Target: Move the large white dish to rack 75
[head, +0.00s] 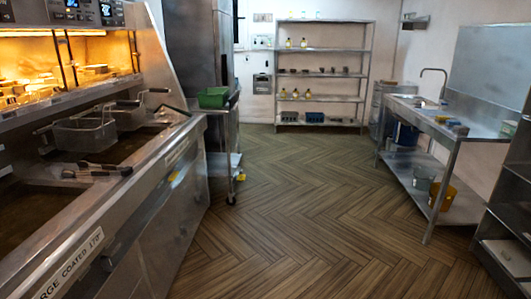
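No dish that I can be sure is the large white dish is in view. A flat white object (508,257) lies on the bottom level of a dark metal shelf unit at the right edge, partly cut off; I cannot tell if it is a dish. No label reading 75 is legible. A metal rack (322,49) with several levels stands against the far wall, holding small bottles and containers. Neither of my grippers is in view.
A fryer line (120,215) with wire baskets (85,134) runs along the left. A wheeled cart (228,135) carries a green tray (213,97). The middle floor (300,215) is clear.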

